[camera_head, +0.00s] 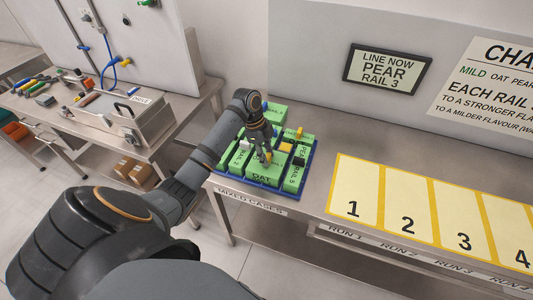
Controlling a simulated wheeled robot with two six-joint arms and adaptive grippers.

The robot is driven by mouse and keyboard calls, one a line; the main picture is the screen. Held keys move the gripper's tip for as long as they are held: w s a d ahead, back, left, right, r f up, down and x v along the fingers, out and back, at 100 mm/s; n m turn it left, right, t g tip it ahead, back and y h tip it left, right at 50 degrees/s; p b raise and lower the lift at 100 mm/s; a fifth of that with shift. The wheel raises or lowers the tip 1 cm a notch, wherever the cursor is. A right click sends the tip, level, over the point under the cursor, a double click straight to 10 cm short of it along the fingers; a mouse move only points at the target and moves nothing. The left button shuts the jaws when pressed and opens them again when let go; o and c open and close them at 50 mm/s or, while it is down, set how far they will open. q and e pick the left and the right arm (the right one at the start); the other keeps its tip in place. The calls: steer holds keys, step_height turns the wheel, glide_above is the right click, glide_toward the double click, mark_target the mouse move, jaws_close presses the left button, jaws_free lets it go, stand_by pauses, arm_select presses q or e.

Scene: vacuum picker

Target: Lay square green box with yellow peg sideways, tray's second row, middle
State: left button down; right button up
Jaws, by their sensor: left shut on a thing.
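A blue tray (281,190) on the metal bench holds several green boxes with coloured pegs on top. My left gripper (267,157) reaches down into the tray's middle from above. It is shut on a yellow peg on a green box, close behind the front box lettered "OAT" (263,179). The gripper hides much of the held box, so its shape and whether it is lifted cannot be told. A green box with an orange-yellow peg (299,133) stands at the tray's right rear. My right gripper is not in view.
Neighbouring boxes stand close around the gripper, with white, blue and black pegs showing. Yellow-framed pads numbered 1 to 3 (354,196) and beyond lie empty on the right. A sign reading "LINE NOW PEAR RAIL 3" (387,69) hangs behind. A tool bench (110,120) is at left.

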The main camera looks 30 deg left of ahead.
arm_select(q)
steer(key=shift+f, duration=0.25)
steer(key=shift+f, duration=0.15)
steer(key=c, duration=0.8)
jaws_free()
steer(key=shift+c, duration=0.2)
steer(key=shift+r, duration=0.2)
steer(key=b+v, duration=0.2)
steer(key=v, duration=0.5)
steer(key=shift+a+f, duration=0.1)
step_height(320, 180, up, 5)
steer(key=p, duration=0.2)
glide_above(258, 159)
